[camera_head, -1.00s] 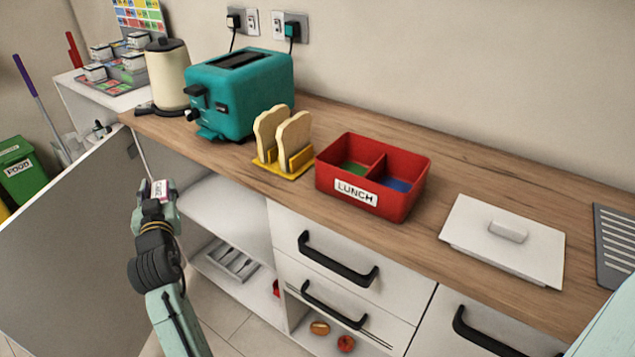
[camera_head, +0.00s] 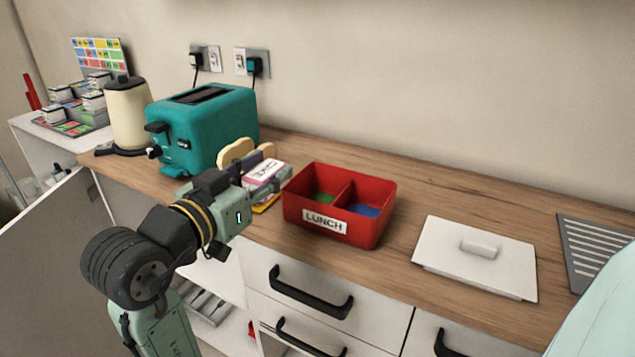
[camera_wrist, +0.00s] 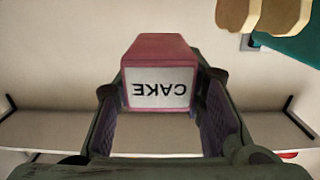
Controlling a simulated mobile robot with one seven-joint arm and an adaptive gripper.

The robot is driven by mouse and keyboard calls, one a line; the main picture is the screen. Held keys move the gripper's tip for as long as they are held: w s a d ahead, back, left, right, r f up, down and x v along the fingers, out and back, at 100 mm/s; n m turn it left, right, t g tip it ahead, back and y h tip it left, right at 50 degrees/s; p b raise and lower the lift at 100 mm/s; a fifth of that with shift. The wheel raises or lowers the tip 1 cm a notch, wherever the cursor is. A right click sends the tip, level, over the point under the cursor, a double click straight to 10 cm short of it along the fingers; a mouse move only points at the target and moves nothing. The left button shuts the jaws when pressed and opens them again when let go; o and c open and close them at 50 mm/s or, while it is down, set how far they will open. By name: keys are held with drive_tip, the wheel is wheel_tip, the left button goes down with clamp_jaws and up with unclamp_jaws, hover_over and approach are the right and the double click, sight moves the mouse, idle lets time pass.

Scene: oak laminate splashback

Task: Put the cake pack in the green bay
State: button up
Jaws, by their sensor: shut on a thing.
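The cake pack (camera_head: 263,172), a small pink box with a white CAKE label, is held in my gripper (camera_head: 260,177). In the wrist view the pack (camera_wrist: 159,88) sits between the two jaws, its label upside down. My gripper is shut on it, near the toast rack at the counter's front edge and left of the lunch box. The red lunch box (camera_head: 335,234) stands open on the counter. A divider splits it into a green bay (camera_head: 322,199) at the left and a blue bay (camera_head: 366,210) at the right. Both bays look empty where their floors show.
A teal toaster (camera_head: 208,125) and cream kettle (camera_head: 128,113) stand to the left. A white lid (camera_head: 476,262) lies right of the lunch box. An open cabinet door (camera_head: 50,262) is at the left.

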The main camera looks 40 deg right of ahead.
drive_tip(key=shift+w+d+f+p, duration=0.4)
drive_tip(key=shift+d+f, duration=0.4)
drive_tip(key=shift+d, duration=1.3)
drive_tip(key=shift+w+d+f+p, duration=0.4)
drive_tip(key=shift+d+f, duration=0.35)
drive_tip(key=shift+d, duration=1.3)
drive_tip(key=shift+w+d+f+p, duration=0.4)
drive_tip(key=shift+d+f, duration=0.4)
drive_tip(key=shift+d, duration=1.3)
drive_tip(key=shift+f+b, duration=0.45)
drive_tip(key=shift+f, duration=0.2)
drive_tip(key=o, duration=1.2)
drive_tip(key=shift+f, duration=0.1)
drive_tip(key=shift+c, duration=0.2)
